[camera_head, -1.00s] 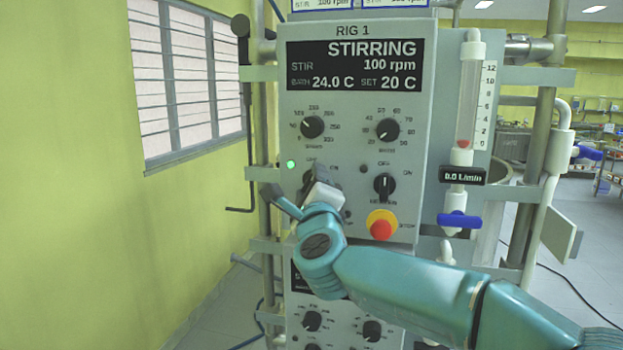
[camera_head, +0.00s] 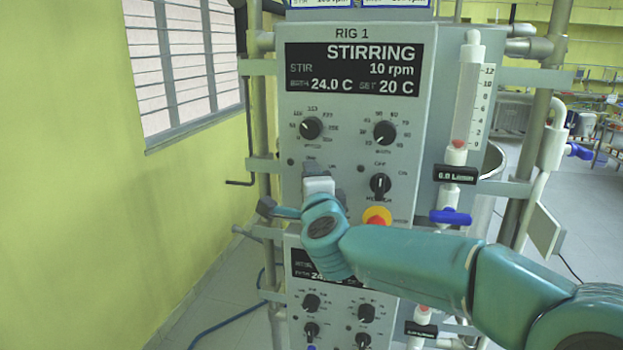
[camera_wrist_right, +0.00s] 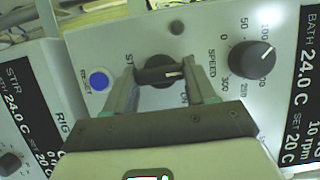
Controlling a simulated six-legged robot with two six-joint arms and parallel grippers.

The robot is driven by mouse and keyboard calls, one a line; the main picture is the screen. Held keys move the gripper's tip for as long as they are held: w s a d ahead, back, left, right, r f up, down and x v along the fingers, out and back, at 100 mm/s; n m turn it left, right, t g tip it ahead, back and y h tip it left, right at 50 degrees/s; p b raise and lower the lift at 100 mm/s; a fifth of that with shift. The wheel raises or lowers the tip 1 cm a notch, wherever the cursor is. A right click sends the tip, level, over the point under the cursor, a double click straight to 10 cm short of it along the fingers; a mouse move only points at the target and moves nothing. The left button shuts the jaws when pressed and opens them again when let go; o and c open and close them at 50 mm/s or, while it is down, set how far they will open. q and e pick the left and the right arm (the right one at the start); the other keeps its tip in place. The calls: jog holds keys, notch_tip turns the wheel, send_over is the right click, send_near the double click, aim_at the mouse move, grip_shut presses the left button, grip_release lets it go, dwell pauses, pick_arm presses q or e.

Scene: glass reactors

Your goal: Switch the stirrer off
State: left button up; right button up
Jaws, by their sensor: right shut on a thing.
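The control panel (camera_head: 435,30) of RIG 1 fills the middle of the head view. Its display (camera_head: 352,70) reads STIRRING and 10 rpm. The lamp (camera_head: 291,162) left of the stirrer knob is dark. My right gripper (camera_head: 324,170) is at the stirrer knob, which it mostly hides in the head view. In the right wrist view the dark stirrer knob (camera_wrist_right: 160,75) sits between the fingers of my right gripper (camera_wrist_right: 164,78), shut on it. The knob's white mark points toward the panel's top, away from ON. My left gripper is not in view.
The speed knob (camera_head: 311,129) and bath knob (camera_head: 385,133) are above, the heater knob (camera_head: 380,186) to the right. A red stop button (camera_head: 377,216) stands out close to my right arm. A flow meter (camera_head: 466,100) with a blue valve (camera_head: 450,216) is further right.

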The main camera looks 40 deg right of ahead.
jog(key=shift+a+f, duration=0.1)
jog(key=shift+f, duration=0.05)
jog(key=o, duration=1)
jog(key=shift+o, duration=0.2)
jog(key=shift+a, duration=0.1)
jog(key=shift+s, duration=0.1)
jog(key=b+v, duration=0.2)
jog(key=v, duration=1.4)
jog(key=shift+s, duration=0.1)
